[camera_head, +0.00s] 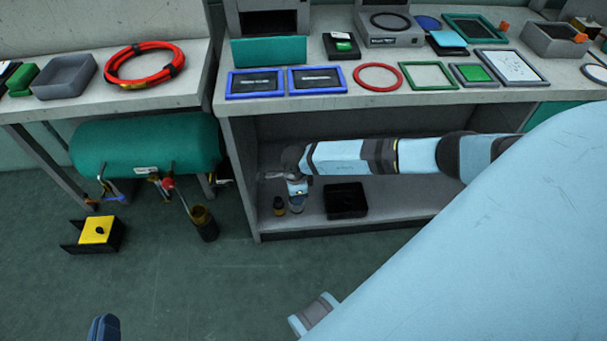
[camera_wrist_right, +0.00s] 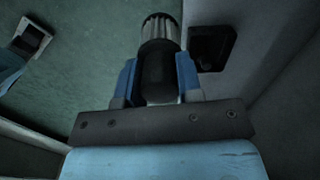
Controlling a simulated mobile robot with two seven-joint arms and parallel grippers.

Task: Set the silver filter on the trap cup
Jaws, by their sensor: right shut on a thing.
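My right arm reaches from the right into the lower shelf of the bench, with the right gripper (camera_head: 297,187) at its left end. In the right wrist view, the right gripper (camera_wrist_right: 160,78) is shut on a dark cylinder with a ribbed silver end, which looks like the silver filter (camera_wrist_right: 161,28). I cannot tell which thing is the trap cup. A dark cup with an amber rim (camera_head: 205,223) stands on the floor. Only a blue tip of my left gripper (camera_head: 104,328) shows at the bottom edge.
A black tray (camera_head: 346,201) sits on the shelf right of the gripper, also in the wrist view (camera_wrist_right: 212,46). A green tank (camera_head: 150,143) hangs under the left bench. A yellow and black box (camera_head: 99,231) is on the floor. The middle floor is clear.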

